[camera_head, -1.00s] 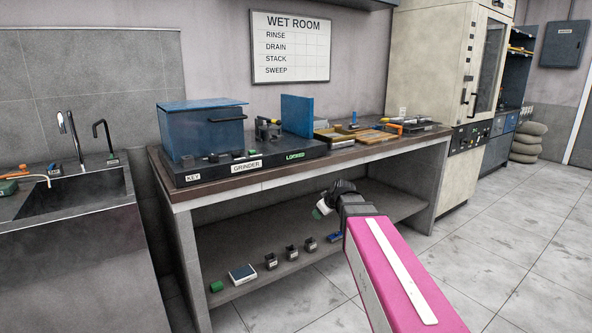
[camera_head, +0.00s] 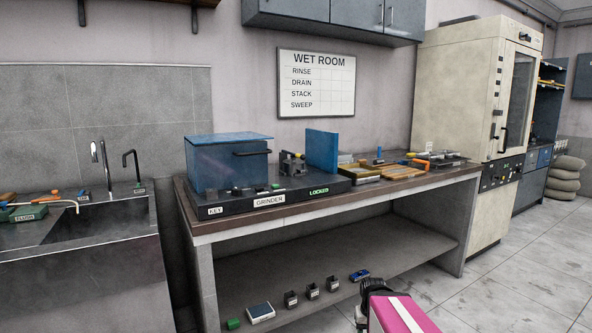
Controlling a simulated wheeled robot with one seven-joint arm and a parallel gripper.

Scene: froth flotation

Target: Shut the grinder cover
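The grinder stands on the bench, on a black base (camera_head: 290,198) with labels "KEY", "GRINDER" and "LOCKED". A blue box-shaped cover (camera_head: 222,165) with a dark bar handle (camera_head: 253,153) sits over the left part of the base. A dark mechanism (camera_head: 292,163) is exposed to the right of the cover. An upright blue panel (camera_head: 322,151) stands at the right end, apart from the cover. My gripper (camera_head: 364,306) is low at the bottom edge, well below and right of the grinder in the picture. It touches no part of the grinder; its fingers are too small and cut off to read.
The bench (camera_head: 400,192) also holds trays and tools (camera_head: 405,172) right of the grinder. Its lower shelf (camera_head: 340,265) carries several small items. A sink (camera_head: 85,225) is at left, a tall cream cabinet (camera_head: 465,90) at right. Floor at lower right is clear.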

